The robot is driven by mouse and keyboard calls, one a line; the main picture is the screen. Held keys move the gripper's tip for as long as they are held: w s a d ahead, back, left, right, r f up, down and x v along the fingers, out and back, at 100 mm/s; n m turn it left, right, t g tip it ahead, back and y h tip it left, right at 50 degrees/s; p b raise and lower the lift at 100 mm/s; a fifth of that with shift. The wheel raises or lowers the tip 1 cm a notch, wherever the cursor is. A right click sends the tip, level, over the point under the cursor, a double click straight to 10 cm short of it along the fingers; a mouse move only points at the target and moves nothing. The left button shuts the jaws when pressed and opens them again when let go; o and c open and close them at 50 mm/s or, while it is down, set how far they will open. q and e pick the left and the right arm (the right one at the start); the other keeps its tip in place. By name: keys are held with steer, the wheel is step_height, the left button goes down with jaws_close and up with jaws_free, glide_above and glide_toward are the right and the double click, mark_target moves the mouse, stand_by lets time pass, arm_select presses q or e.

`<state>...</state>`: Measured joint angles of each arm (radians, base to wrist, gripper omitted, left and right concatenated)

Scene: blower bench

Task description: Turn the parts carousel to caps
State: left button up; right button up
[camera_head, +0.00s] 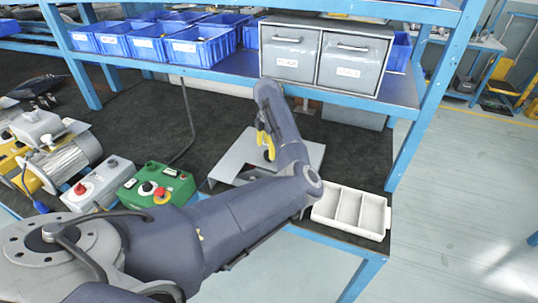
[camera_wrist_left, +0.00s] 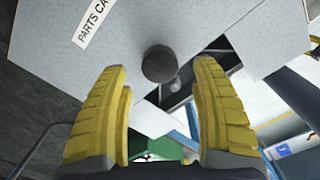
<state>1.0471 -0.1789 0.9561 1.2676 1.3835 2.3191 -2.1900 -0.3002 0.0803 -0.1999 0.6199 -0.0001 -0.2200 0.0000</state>
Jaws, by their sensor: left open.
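The parts carousel (camera_head: 231,162) is a pale grey flat-topped unit on the dark bench mat, partly hidden by my left arm. In the left wrist view its grey top (camera_wrist_left: 205,22) carries a white label (camera_wrist_left: 97,22), cut off after "PARTS CA". A dark round knob (camera_wrist_left: 159,64) stands on that top, beside an opening (camera_wrist_left: 192,78) with dark inner space. My left gripper (camera_head: 266,145) is over the carousel; in the wrist view its yellow fingers (camera_wrist_left: 161,72) are apart, one on each side of the knob, with visible gaps. I cannot read which compartment the opening shows.
A white three-part tray (camera_head: 349,209) sits right of the carousel at the bench edge. A green control box (camera_head: 157,184), a grey box with a red knob (camera_head: 98,184) and a motor (camera_head: 68,162) stand left. Grey drawers (camera_head: 290,55) and blue bins (camera_head: 198,46) fill the shelf above.

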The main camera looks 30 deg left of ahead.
arm_select(q)
steer(key=shift+f, duration=1.65)
steer(key=shift+o, duration=0.3)
jaws_close()
